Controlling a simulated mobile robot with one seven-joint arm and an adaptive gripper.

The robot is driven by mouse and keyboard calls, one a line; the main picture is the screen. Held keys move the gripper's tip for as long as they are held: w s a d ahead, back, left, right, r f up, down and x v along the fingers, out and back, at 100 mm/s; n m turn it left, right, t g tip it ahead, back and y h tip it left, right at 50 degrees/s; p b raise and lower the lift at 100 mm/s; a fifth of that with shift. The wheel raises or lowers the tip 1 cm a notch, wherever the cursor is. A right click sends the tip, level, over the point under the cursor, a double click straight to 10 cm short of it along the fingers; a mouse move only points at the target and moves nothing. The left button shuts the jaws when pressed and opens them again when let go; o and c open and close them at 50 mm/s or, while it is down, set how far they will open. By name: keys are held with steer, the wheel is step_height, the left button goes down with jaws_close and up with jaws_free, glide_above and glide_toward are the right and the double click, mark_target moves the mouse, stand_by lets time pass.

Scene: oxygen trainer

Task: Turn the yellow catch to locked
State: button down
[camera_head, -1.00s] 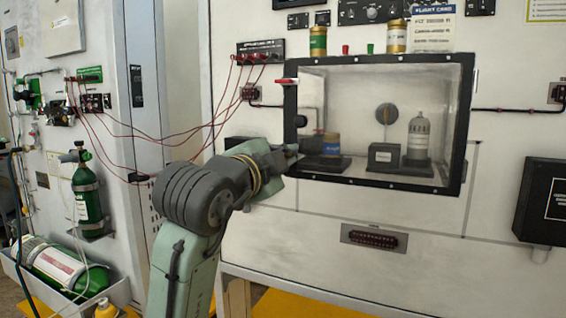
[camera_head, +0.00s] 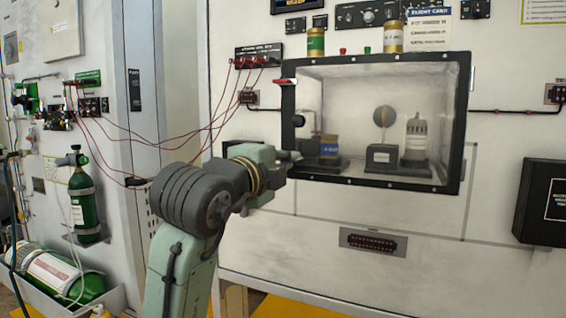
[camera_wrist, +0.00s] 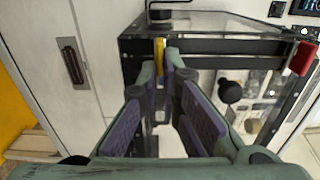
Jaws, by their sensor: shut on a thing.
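The yellow catch (camera_wrist: 160,48) shows in the wrist view as a narrow upright strip at the black-edged front of the clear-windowed box. My gripper (camera_wrist: 161,66) has its purple-padded fingers close together at the tips, one on each side of the catch, and is shut on it. The fingertips hide the catch's lower part. In the head view, my gripper (camera_head: 293,156) reaches the lower left corner of the box (camera_head: 288,105). The catch cannot be made out there, and no locked marking is readable.
A red handle (camera_head: 283,82) and a black knob (camera_head: 297,120) stick out along the box's left side. Canisters stand inside and on top. Red cables (camera_head: 190,135) hang left of the box. A dark connector strip (camera_head: 372,242) sits on the clear panel below.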

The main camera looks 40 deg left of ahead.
steer(key=c, duration=1.8)
jaws_free()
steer(key=v, duration=1.2)
